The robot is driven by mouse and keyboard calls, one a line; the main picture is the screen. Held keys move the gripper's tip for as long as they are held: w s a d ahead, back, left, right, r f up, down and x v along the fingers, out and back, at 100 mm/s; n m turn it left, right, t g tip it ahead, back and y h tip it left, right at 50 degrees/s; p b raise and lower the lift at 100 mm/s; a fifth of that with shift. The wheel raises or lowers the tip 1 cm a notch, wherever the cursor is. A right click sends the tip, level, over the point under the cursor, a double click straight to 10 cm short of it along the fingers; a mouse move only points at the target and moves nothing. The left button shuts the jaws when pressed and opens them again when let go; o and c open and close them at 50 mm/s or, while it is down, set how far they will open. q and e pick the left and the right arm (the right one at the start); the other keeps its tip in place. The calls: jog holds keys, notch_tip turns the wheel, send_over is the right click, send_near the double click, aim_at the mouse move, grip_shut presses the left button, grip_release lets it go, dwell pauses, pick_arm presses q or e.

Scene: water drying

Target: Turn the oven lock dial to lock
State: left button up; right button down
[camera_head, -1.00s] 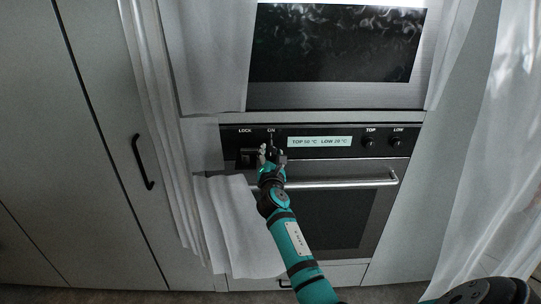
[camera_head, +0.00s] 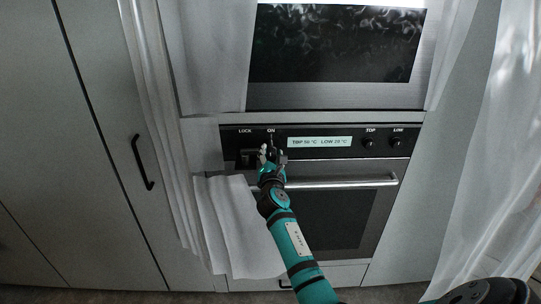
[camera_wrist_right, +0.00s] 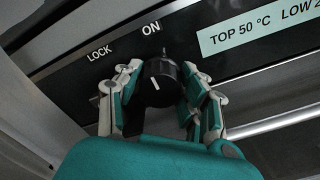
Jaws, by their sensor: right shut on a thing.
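The oven's black lock dial (camera_wrist_right: 160,90) sits on the control panel below the printed words LOCK and ON. A short white mark on its face points up, roughly toward ON. My right gripper (camera_wrist_right: 160,98) has its fingers on both sides of the dial and is shut on it. In the head view the right gripper (camera_head: 272,155) is against the left part of the black control panel (camera_head: 361,151) and mostly hides the dial. My left gripper is not in view.
A display (camera_head: 319,142) reads TOP 50 °C, LOW 28 °C. Two more knobs, TOP (camera_head: 368,143) and LOW (camera_head: 395,142), are at the right. The oven handle (camera_head: 345,183) runs below the panel. White cloth (camera_head: 237,225) hangs over the left of the oven.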

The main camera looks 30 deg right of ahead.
jog(key=shift+s+f+m+b, duration=0.1)
jog(key=shift+f+m+b, duration=0.2)
jog(key=shift+f+m, duration=0.25)
jog(key=m+b, duration=0.1)
jog(key=m, duration=0.2)
jog(key=shift+b, duration=0.35)
jog(key=m+b, duration=0.2)
jog(key=m, duration=0.3)
jog(key=shift+a+m+b, duration=0.1)
jog(key=shift+m+b, duration=0.15)
jog(key=shift+b, duration=0.1)
jog(key=m+b, duration=0.2)
jog(key=m, duration=0.3)
jog(key=shift+r+m+b, duration=0.15)
jog(key=shift+m+b, duration=0.5)
jog(key=shift+m, duration=0.95)
jog(key=shift+r, duration=0.1)
jog(key=c, duration=1.3)
grip_release()
jog(key=o, duration=0.5)
jog(key=shift+r, duration=0.2)
